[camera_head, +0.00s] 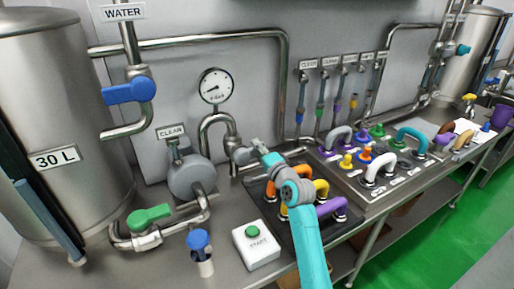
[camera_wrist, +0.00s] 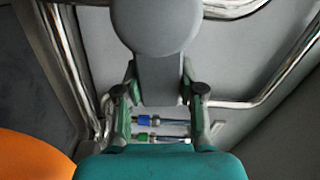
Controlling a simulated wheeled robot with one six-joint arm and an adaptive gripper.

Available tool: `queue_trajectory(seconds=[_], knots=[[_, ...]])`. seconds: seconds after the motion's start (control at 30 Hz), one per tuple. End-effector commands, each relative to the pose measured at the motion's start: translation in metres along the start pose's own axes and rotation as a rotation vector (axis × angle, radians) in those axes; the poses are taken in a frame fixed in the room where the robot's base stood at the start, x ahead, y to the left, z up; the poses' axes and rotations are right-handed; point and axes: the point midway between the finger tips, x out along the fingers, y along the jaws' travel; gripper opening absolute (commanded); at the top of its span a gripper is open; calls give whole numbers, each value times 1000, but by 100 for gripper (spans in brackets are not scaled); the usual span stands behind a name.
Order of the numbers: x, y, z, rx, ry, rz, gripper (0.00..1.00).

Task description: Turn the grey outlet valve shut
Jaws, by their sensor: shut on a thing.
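The grey outlet valve (camera_head: 241,156) sits on the pipe below the gauge in the head view, right of the round grey pump. In the wrist view the grey valve (camera_wrist: 155,25) shows a round hub at the top, with its flat lever running down between my fingers. My gripper (camera_head: 257,146) reaches it from the right in the head view. In the wrist view my gripper (camera_wrist: 159,92) is shut on the lever, one green finger on each side. The far side of the lever and part of the valve body are hidden.
A gauge (camera_head: 216,86) and curved pipe stand close by. A blue water valve (camera_head: 130,91), a green valve (camera_head: 149,217) and a start button box (camera_head: 256,245) lie to the left and front. Coloured hoses on a black panel (camera_head: 297,229) crowd around my arm.

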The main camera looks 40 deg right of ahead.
Motion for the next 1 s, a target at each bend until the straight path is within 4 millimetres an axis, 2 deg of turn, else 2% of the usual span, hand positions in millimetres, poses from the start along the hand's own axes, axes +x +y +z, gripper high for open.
queue_trajectory(seconds=[0.33, 0.9, 0.93, 1.0], knots=[[0, 10, 0, 147, 0, 2, 0], [0, 12, 1, 180, 0, 4, 0], [0, 12, 1, 180, 0, 4, 43], [0, 12, 1, 179, 0, 4, 61]])
